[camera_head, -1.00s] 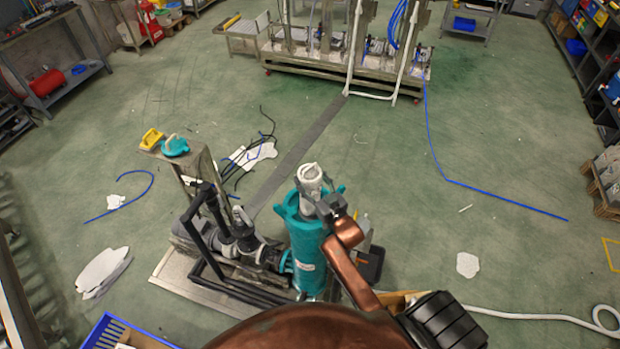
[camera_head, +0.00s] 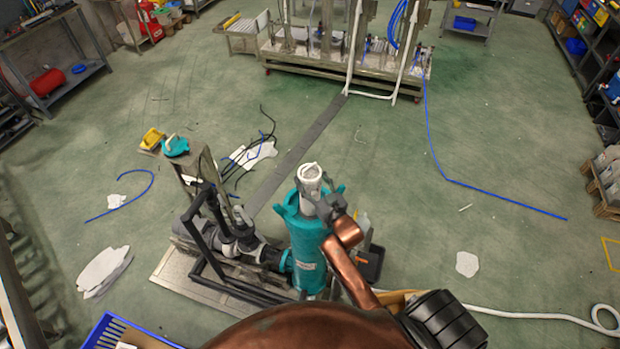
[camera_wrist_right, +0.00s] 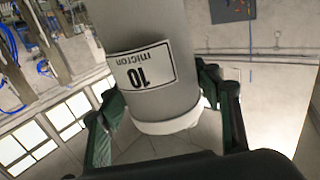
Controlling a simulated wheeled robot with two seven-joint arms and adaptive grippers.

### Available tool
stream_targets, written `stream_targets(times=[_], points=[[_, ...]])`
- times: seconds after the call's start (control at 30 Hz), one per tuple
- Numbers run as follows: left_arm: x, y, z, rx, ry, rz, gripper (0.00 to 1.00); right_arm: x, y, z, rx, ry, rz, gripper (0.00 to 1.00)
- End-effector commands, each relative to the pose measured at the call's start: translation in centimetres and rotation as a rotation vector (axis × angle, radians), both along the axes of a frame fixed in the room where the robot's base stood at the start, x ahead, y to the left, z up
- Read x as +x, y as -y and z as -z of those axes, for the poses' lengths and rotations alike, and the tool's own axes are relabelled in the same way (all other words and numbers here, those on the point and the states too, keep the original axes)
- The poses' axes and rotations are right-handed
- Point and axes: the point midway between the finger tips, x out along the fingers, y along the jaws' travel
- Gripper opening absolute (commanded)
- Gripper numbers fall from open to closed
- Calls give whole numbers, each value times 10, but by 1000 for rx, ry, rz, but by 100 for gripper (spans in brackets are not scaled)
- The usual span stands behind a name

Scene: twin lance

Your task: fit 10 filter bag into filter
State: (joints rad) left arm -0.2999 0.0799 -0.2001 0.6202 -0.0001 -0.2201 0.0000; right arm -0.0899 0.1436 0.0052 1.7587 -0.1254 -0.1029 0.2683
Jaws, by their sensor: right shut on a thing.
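The filter bag (camera_head: 310,184) is a pale cylinder with a white rim at its top, standing roughly upright at the top of the filter. In the right wrist view the bag (camera_wrist_right: 195,85) shows a "10 micron" label, upside down in the picture. My right gripper (camera_head: 327,203) is shut on the bag near its rim; in the wrist view its dark green fingers (camera_wrist_right: 166,118) lie on both sides. The filter (camera_head: 308,248) is a teal upright housing on a metal base. The bag and gripper hide its mouth, so I cannot tell how deep the bag sits. My left gripper is not in view.
Dark pipes and valves (camera_head: 225,245) join the filter's left side. A metal stand (camera_head: 188,165) behind them carries a yellow and a teal part. A blue crate (camera_head: 112,327) is at the front left. Hoses and white scraps lie on the otherwise open green floor.

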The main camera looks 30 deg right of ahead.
Motion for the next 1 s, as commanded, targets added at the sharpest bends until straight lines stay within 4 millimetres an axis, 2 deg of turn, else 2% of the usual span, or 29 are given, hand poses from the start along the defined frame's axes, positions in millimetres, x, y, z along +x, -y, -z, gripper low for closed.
stream_targets(times=[0.53,1.0], points=[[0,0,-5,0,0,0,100,0,0,-1,1,2,0,17],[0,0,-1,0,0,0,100,0,0,4,0,2,0,17]])
